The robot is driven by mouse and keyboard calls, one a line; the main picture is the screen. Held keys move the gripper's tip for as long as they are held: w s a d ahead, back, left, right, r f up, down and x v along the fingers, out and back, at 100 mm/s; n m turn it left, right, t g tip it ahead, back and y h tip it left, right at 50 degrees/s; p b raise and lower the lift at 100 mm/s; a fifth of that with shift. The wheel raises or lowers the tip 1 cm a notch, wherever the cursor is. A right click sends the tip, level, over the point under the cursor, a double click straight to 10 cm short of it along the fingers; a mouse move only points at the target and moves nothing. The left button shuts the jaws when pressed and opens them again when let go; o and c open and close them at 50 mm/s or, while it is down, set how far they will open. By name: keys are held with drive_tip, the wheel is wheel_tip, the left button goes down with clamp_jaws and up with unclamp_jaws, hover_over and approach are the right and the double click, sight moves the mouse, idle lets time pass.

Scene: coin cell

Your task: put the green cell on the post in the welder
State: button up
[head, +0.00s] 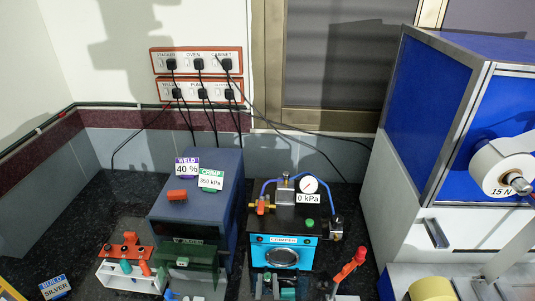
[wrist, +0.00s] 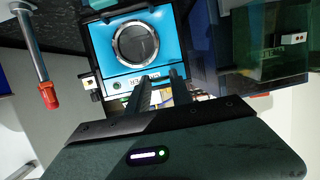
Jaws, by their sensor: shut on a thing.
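The welder (head: 190,257) stands left of centre in the head view, behind a dark green see-through guard. The guard also shows at the upper right of the wrist view (wrist: 268,50). I cannot make out the post. My gripper (wrist: 163,80) points at the front of the blue crimper in the wrist view. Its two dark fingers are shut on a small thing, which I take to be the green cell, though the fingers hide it. A small green piece (head: 287,293) shows low in front of the crimper in the head view; I cannot tell what it is.
The blue crimper (head: 284,255), with a round window, stands right of the welder. A red-knobbed lever (head: 354,262) rises at its right. An orange-topped white rack (head: 124,254) is left of the welder. A large blue and white machine (head: 430,110) fills the right.

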drive_tip(key=s+r+p, duration=0.4)
drive_tip(key=r+p, duration=0.6)
drive_tip(key=p, duration=0.1)
drive_tip(key=s+r+p, duration=0.5)
drive_tip(key=r+p, duration=0.6)
drive_tip(key=p, duration=0.1)
drive_tip(key=shift+s, duration=0.2)
drive_tip(key=w+f+y+b, duration=0.1)
drive_tip(key=w+f+b, duration=0.2)
drive_tip(key=f+b, duration=0.5)
drive_tip(key=w+f+n+b, duration=0.1)
drive_tip(key=w+f+b, duration=0.2)
drive_tip(key=f+b, duration=0.5)
drive_tip(key=b, duration=1)
drive_tip(key=shift+w+f+y, duration=0.15)
drive_tip(key=shift+f+y, duration=0.2)
drive_tip(key=shift+y, duration=0.05)
drive_tip(key=shift+r, duration=0.1)
wheel_tip(320, 180, down, 20)
drive_tip(key=shift+r+b, duration=0.2)
drive_tip(key=shift+b, duration=0.65)
